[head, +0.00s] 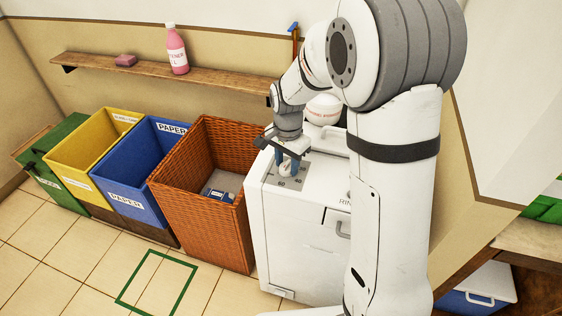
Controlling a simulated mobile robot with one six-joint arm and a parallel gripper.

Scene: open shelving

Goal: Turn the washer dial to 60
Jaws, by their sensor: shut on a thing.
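The white washer (290,245) stands right of the wicker basket. On its top is a grey dial panel (301,181) with printed numbers; I read what looks like 50 and 60, small and hard to make out. My gripper (286,168) points down over the panel and is shut on the pale dial (284,170). The gripper and arm hide part of the dial and panel, so I cannot tell which number the dial points to.
A wicker basket (170,198) with a blue box (218,195) inside, a blue paper bin (120,165), a yellow bin (72,150) and a green bin (40,160) line the wall. A shelf (140,72) holds a pink bottle (177,50). Tiled floor in front is clear.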

